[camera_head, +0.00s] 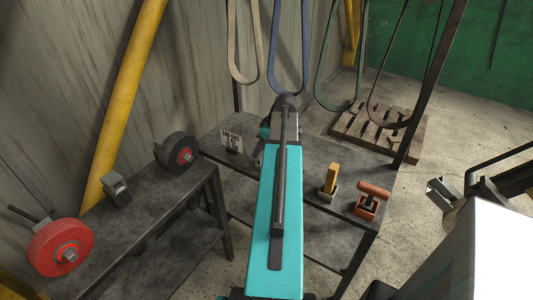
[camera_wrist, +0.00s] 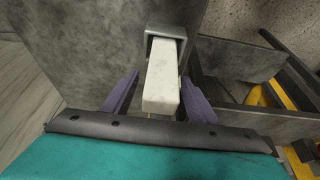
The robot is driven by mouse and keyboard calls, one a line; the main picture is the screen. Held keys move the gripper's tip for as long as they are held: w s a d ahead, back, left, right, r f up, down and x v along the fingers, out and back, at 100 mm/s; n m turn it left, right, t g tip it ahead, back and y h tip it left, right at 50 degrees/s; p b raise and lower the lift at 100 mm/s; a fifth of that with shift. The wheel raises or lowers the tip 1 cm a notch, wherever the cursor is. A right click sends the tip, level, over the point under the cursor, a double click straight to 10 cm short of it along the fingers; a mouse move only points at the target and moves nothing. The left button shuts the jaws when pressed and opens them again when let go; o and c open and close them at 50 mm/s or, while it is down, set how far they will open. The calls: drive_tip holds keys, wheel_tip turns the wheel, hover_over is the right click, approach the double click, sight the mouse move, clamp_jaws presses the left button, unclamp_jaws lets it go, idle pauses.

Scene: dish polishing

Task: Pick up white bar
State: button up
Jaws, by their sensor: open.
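The white bar (camera_wrist: 160,88) shows in the wrist view, its upper part held in a grey holder (camera_wrist: 151,33) and its lower part reaching toward the camera. My gripper (camera_wrist: 159,97) is open, with one purple finger on each side of the bar. Small gaps seem to show between the fingers and the bar; I cannot tell whether either touches. In the head view my teal arm stretches over the table and hides the bar; only a bit of purple finger shows at its left edge.
A small sign (camera_head: 231,141) stands at the back. A bench at left carries a red wheel (camera_head: 55,250) and a dark wheel (camera_head: 172,152). Belts hang behind.

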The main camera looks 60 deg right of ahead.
drive_tip(key=c, duration=1)
drive_tip(key=shift+r, duration=0.2)
drive_tip(key=r, duration=0.1)
drive_tip(key=r+b, duration=0.1)
drive_tip(key=r, duration=0.1)
drive_tip(key=shift+s+a+r, duration=0.1)
drive_tip(key=shift+s+a, duration=0.05)
drive_tip(key=shift+s, duration=0.05)
drive_tip(key=s+a+b, duration=0.1)
drive_tip(key=s+a, duration=0.2)
drive_tip(key=s, duration=0.1)
drive_tip(key=s+a+r+b, duration=0.1)
drive_tip(key=s+a, duration=0.2)
drive_tip(key=s, duration=0.1)
drive_tip(key=s+a+b, duration=0.1)
drive_tip(key=s+a, duration=0.2)
drive_tip(key=s, duration=0.1)
drive_tip(key=shift+s+r+b, duration=0.1)
drive_tip(key=shift+r+b, duration=0.15)
drive_tip(key=shift+b, duration=0.15)
